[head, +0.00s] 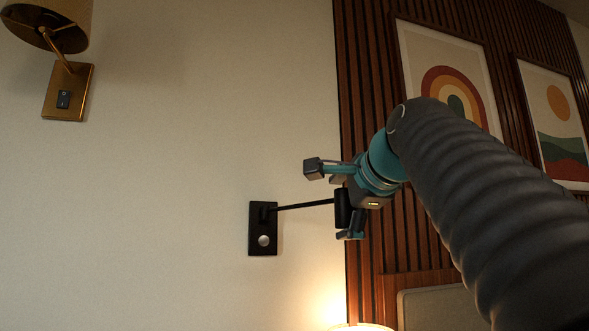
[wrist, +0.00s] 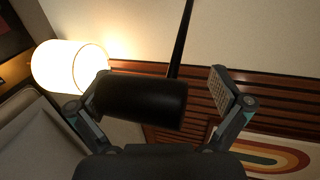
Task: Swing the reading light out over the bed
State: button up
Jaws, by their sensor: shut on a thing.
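The reading light is a black wall lamp. Its wall plate (head: 263,240) with a round silver knob is on the pale wall in the head view. A thin black arm (head: 302,205) runs from the plate to the right, standing out from the wall. Its black cylindrical head (wrist: 143,101) lies between my fingers in the wrist view, close against the left finger. My gripper (head: 333,202) is shut on this lamp head; it also shows in the wrist view (wrist: 160,105). In the head view my gripper partly hides the lamp head (head: 342,208).
A padded headboard (head: 440,308) shows at the lower right of the head view. A lit table lamp (wrist: 68,68) stands below, near the slatted wood wall (head: 362,120). A brass wall lamp (head: 68,92) is at the upper left. Framed pictures (head: 450,75) hang behind my arm.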

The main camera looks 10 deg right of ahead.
jog(key=s+r+t, duration=0.1)
jog(key=r, duration=0.2)
jog(key=s+r+t, duration=0.1)
jog(key=r, duration=0.3)
jog(key=s+r+t, duration=0.1)
jog(key=r, duration=0.2)
jog(key=shift+s+a+r+t+h, duration=0.1)
jog(key=shift+a+r+t+h, duration=0.15)
jog(key=shift+a+t+h, duration=0.1)
jog(key=w+f+g, duration=0.1)
jog(key=f, duration=0.2)
jog(key=f+g, duration=0.1)
jog(key=f, duration=0.2)
jog(key=w+f+g, duration=0.1)
jog(key=f, duration=0.2)
jog(key=shift+w+a+g, duration=0.15)
jog(key=shift+w+g, duration=0.1)
jog(key=shift+w, duration=0.05)
jog(key=shift+s+a+f, duration=0.25)
jog(key=shift+s+a, duration=0.25)
jog(key=shift+a, duration=0.05)
jog(key=s+a+b, duration=0.1)
jog(key=s+a, duration=0.8)
jog(key=s, duration=0.1)
jog(key=shift+a+f, duration=0.25)
jog(key=shift+f, duration=0.15)
